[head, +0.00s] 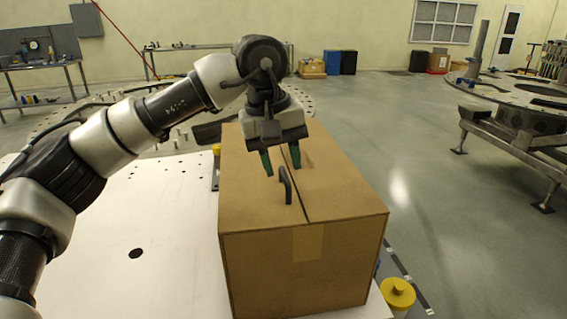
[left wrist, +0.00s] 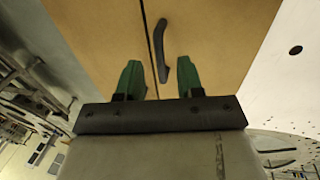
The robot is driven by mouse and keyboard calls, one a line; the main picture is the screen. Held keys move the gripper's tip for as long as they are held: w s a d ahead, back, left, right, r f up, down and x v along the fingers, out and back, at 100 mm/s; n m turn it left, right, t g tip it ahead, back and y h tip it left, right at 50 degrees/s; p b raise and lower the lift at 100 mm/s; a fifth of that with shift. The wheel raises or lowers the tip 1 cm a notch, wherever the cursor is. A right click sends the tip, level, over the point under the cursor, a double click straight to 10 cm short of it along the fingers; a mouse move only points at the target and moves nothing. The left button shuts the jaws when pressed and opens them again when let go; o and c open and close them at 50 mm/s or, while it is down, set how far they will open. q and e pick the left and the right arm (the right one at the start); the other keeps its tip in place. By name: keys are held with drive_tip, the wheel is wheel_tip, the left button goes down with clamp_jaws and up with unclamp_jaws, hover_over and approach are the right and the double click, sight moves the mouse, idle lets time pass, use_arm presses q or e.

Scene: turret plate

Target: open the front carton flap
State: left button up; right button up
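A brown cardboard carton (head: 300,262) stands on the white table, its top closed by two flaps that meet at a dark seam. A dark handle (head: 286,184) stands up from the left flap (head: 247,195), close to the seam. My left gripper (head: 283,168) is open above the carton top, with green fingers pointing down and nothing between them. In the left wrist view the handle (left wrist: 160,52) lies ahead of the green fingertips, between their lines but apart from them. Whether the fingers touch the carton is unclear. My right gripper is not in view.
The white table (head: 120,235) has free room left of the carton. A yellow-capped post (head: 397,292) stands by the carton's near right corner. A large round plate on a metal stand (head: 520,95) is at the right, across open floor.

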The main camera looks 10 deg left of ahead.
use_arm(q)
drive_tip(key=shift+d+f, duration=0.15)
drive_tip(key=shift+f, duration=0.7)
drive_tip(key=shift+c, duration=0.3)
clamp_jaws()
